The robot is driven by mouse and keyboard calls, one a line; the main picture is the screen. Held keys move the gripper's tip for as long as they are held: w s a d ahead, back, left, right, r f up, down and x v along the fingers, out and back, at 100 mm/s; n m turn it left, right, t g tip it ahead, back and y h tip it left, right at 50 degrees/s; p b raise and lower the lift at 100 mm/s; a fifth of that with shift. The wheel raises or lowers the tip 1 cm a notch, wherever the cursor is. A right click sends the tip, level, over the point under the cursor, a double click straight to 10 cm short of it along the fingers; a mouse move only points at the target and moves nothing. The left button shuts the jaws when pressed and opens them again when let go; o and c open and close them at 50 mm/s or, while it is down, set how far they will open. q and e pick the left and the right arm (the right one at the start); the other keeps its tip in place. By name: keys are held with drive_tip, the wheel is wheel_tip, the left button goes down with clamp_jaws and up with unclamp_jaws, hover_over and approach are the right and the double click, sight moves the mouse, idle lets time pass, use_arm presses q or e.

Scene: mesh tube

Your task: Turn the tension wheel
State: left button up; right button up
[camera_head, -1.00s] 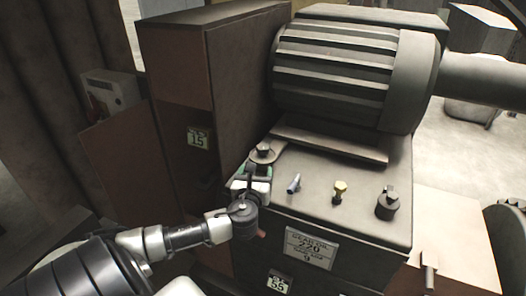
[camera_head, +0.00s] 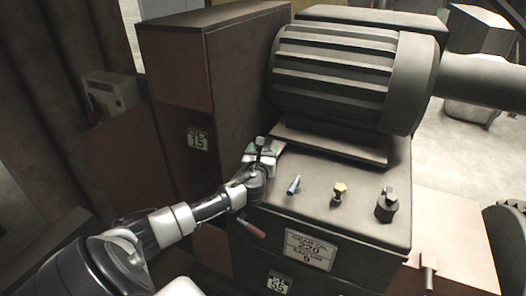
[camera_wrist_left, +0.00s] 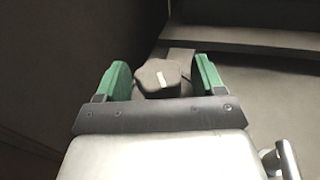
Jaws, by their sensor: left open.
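A dark lobed knob with a white mark, which looks like the tension wheel (camera_wrist_left: 157,78), shows in the left wrist view. It sits between the two green fingertips of my left gripper (camera_wrist_left: 159,80). The fingers are open, with a visible gap on each side of the knob. In the head view my left gripper (camera_head: 262,150) is at the back left corner of the machine's top and mostly hides the knob. My right gripper is not in view.
A ribbed motor (camera_head: 335,75) stands behind on the machine box. A small lever (camera_head: 294,184), a brass bolt (camera_head: 340,190) and a dark valve-like fitting (camera_head: 386,203) stand to the right. A tall brown cabinet (camera_head: 175,85) rises close on the left. A red handle (camera_head: 250,229) juts out below.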

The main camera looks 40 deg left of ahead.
use_arm(q)
drive_tip(key=c, duration=0.9)
drive_tip(key=shift+c, duration=0.2)
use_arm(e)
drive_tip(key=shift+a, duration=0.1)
use_arm(q)
drive_tip(key=shift+m+t+h, duration=0.3)
drive_tip(key=shift+m+h, duration=0.1)
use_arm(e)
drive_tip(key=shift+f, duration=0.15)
